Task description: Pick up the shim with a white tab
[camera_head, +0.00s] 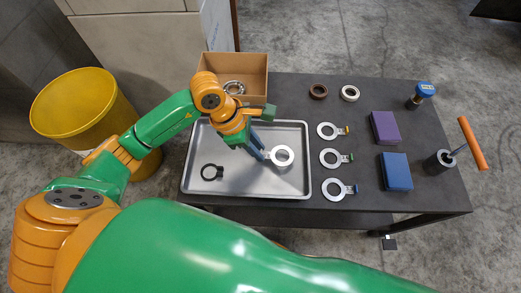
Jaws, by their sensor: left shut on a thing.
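A silver ring-shaped shim (283,157) is at the right part of the metal tray (250,190). Its short tab points left into my left gripper (264,154). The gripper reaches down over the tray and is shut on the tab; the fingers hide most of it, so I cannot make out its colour. I cannot tell whether the shim touches the tray floor. My right gripper is not in view.
Behind stands a cardboard box (250,66) with metal parts. Purple (385,128) and blue (396,171) blocks, two small rings and an orange-handled tool (472,143) are on the dark table. A yellow bin (75,105) stands left.

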